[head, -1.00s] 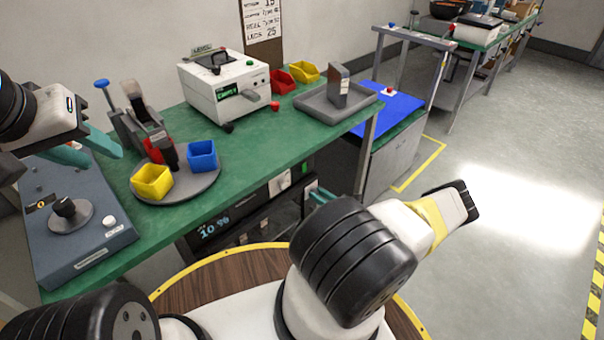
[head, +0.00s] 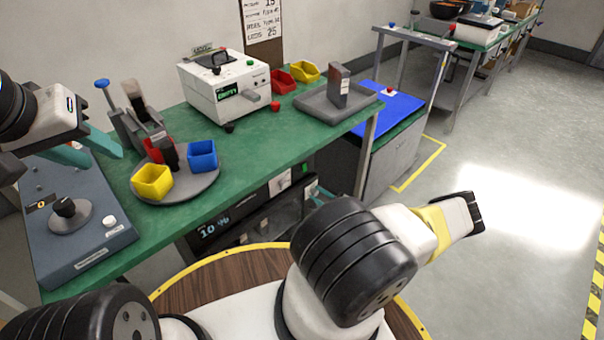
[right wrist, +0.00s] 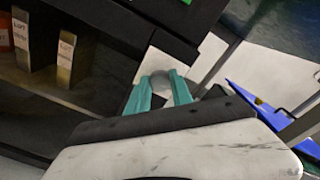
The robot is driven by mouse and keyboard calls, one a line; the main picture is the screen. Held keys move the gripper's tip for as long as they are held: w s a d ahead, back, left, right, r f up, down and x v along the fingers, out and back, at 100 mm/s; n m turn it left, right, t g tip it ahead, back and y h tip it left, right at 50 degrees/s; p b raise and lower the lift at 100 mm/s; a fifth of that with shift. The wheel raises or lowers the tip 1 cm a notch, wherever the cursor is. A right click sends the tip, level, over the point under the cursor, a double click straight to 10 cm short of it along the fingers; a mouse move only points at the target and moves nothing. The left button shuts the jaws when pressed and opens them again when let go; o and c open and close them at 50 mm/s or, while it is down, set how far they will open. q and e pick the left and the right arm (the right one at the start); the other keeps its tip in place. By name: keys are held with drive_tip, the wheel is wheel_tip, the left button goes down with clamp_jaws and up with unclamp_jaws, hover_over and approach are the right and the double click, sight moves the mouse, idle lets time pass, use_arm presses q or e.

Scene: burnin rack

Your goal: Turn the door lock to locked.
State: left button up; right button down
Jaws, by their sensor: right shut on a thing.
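In the head view, my right arm hides most of that gripper. The dark rack (head: 240,222) with a lit display stands under the green bench. My left gripper (head: 95,148) is open and empty above the grey-blue control box.
The control box (head: 75,235), a round tray (head: 205,185) with yellow and blue bins, and a white tester (head: 222,90) stand on the green bench (head: 265,140). In the wrist view, labelled blocks (right wrist: 68,58) sit inside the rack. A blue-topped cabinet (head: 395,105) stands to the right.

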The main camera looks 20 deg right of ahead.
drive_tip(key=shift+n, duration=0.4)
drive_tip(key=c, duration=1.1)
unclamp_jaws()
drive_tip(key=v, duration=0.8)
drive_tip(key=shift+a, duration=0.1)
